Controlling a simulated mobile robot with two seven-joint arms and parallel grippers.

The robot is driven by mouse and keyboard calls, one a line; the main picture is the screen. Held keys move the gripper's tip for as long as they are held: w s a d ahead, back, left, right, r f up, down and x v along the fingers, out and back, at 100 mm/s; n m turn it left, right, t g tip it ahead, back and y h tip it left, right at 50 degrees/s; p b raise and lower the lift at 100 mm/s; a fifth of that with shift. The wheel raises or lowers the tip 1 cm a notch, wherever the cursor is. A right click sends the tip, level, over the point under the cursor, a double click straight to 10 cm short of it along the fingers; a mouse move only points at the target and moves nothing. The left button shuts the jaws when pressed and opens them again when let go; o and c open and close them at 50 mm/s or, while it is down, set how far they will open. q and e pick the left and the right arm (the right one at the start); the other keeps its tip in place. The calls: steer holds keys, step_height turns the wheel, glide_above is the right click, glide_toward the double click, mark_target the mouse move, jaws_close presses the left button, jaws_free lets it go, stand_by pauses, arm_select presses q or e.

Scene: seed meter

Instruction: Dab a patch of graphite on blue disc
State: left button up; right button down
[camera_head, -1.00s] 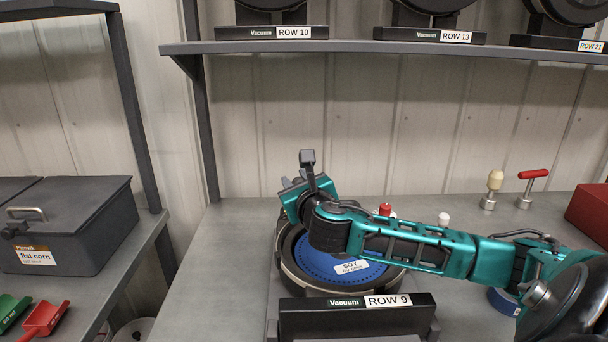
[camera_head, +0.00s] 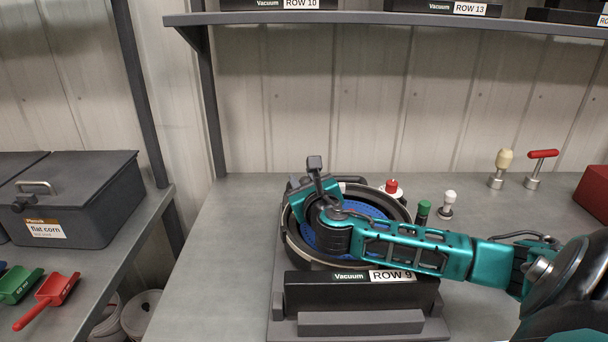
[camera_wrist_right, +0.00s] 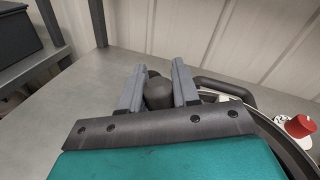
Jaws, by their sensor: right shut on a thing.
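The blue disc (camera_head: 376,209) lies in the round dark housing of the ROW 9 seed meter (camera_head: 358,291) on the bench. My right arm crosses over it and covers much of its front and middle. My right gripper (camera_head: 303,190) is over the left rim of the meter; its fingertips are hard to see in the head view. In the right wrist view its grey fingers (camera_wrist_right: 157,85) are shut on a dark grey round-ended piece (camera_wrist_right: 158,93). I cannot tell whether this piece touches the disc. No graphite patch shows on the visible blue. My left gripper is not in view.
A red-knobbed part (camera_head: 391,187), a green-capped bottle (camera_head: 423,208) and a white-knobbed tool (camera_head: 448,203) stand right of the disc. Two more handled tools (camera_head: 499,170) stand farther back. A shelf (camera_head: 400,20) hangs above. The bench left of the meter is clear.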

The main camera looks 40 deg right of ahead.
steer(key=shift+f+b, duration=0.45)
steer(key=shift+f, duration=0.3)
stand_by(0.7)
steer(key=shift+s, duration=0.1)
